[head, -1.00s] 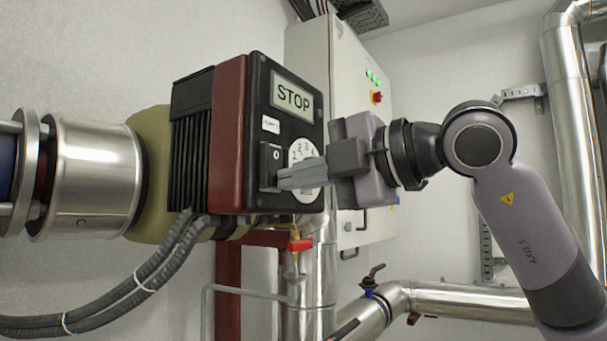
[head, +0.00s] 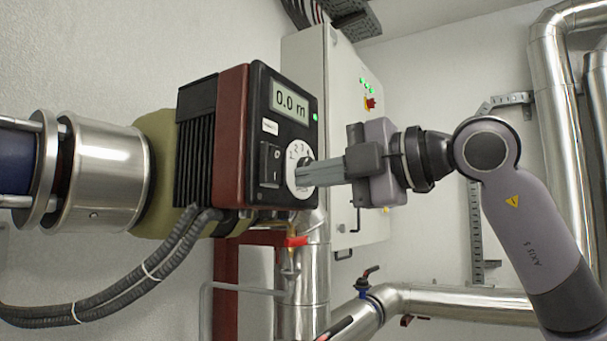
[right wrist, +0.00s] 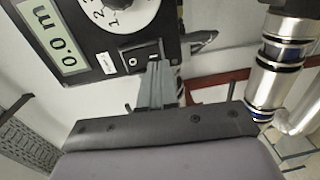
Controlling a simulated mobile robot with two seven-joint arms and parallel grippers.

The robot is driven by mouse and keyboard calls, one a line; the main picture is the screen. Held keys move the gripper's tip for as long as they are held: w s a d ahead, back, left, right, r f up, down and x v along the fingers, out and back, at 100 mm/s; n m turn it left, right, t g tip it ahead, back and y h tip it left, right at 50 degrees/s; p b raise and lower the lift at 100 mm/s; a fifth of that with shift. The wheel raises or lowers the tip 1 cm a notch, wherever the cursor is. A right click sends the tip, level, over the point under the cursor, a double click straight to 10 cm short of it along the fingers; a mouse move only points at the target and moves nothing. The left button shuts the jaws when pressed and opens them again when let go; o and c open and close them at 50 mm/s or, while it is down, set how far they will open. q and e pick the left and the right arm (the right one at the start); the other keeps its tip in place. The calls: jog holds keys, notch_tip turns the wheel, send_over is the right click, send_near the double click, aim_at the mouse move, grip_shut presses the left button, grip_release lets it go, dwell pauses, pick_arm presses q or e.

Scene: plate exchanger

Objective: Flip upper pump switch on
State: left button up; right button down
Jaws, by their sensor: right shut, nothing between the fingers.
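The pump (head: 232,140) has a red and black housing with a black front panel. Its display (head: 290,101) reads about "0.0 m", and a green light (head: 315,117) glows beside it. The black rocker switch (head: 270,165) sits low on the panel, left of the white numbered dial (head: 300,168). My right gripper (head: 302,176) is shut and empty, its fingertips in front of the dial's lower part, to the right of the switch. In the right wrist view the switch (right wrist: 143,58) shows just beyond the closed fingers (right wrist: 157,70); contact cannot be told. My left gripper is not in view.
A white control cabinet (head: 355,120) with green lights and a red knob stands behind. Grey cables (head: 120,285) hang below the pump. A red-handled valve (head: 291,241) and steel pipes (head: 460,303) lie below.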

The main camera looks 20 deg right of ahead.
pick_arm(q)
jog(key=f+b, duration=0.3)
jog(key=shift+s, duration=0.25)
pick_arm(e)
jog(key=f+v, duration=0.2)
jog(key=v, duration=0.8)
jog(key=shift+s+d, duration=0.15)
jog(key=shift+s, duration=0.05)
